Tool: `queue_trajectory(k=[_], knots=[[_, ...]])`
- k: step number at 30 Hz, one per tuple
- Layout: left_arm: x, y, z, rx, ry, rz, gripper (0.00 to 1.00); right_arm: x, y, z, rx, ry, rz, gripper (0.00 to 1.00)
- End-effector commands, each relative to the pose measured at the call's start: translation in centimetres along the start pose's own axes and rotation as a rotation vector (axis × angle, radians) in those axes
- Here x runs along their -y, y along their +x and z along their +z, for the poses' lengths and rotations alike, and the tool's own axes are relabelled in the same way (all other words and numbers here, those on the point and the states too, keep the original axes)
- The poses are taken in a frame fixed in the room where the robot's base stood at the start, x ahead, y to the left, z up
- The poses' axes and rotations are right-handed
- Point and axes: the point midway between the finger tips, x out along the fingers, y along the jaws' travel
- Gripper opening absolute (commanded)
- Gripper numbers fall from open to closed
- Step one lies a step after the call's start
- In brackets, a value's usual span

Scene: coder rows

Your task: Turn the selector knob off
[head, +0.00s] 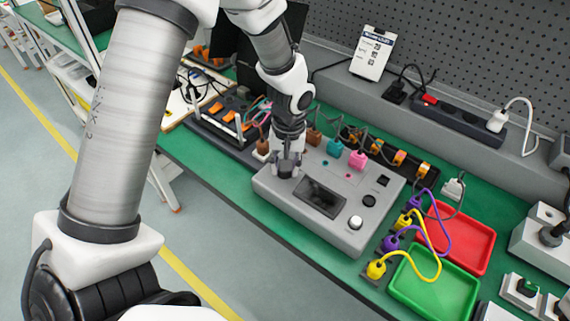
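A grey control box (270,198) sits on the green bench. It has a dark screen (319,198), a round silver-white knob or button (355,222) near its front right corner, and a dark round knob (284,171) at its left end. My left gripper (290,158) points down at the left end of the box, right at the dark knob. Its fingers partly hide that knob, and I cannot tell whether they touch or grip it. The knob's pointer and setting are not readable. My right gripper is not in view.
A power strip (455,117) lies on the back ledge.

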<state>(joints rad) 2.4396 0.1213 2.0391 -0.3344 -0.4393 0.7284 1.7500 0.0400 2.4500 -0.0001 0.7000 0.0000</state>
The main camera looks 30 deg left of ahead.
Motion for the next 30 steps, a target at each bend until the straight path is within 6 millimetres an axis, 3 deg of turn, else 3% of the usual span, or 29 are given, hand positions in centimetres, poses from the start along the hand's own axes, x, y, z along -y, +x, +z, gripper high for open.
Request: queue_trajectory(k=[16,17,18,30], knots=[[0.06,0.18,0.17,0.007,-0.028,-0.002,0.0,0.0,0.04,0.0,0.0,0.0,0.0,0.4],[0.06,0.18,0.17,0.007,-0.028,-0.002,0.44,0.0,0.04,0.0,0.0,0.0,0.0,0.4],[0.06,0.17,0.15,0.006,-0.028,-0.002,0.59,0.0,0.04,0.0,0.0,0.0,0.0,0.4],[-0.02,-0.65,-0.03,0.0,-0.027,0.001,0.59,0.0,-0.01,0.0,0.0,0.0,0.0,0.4]])
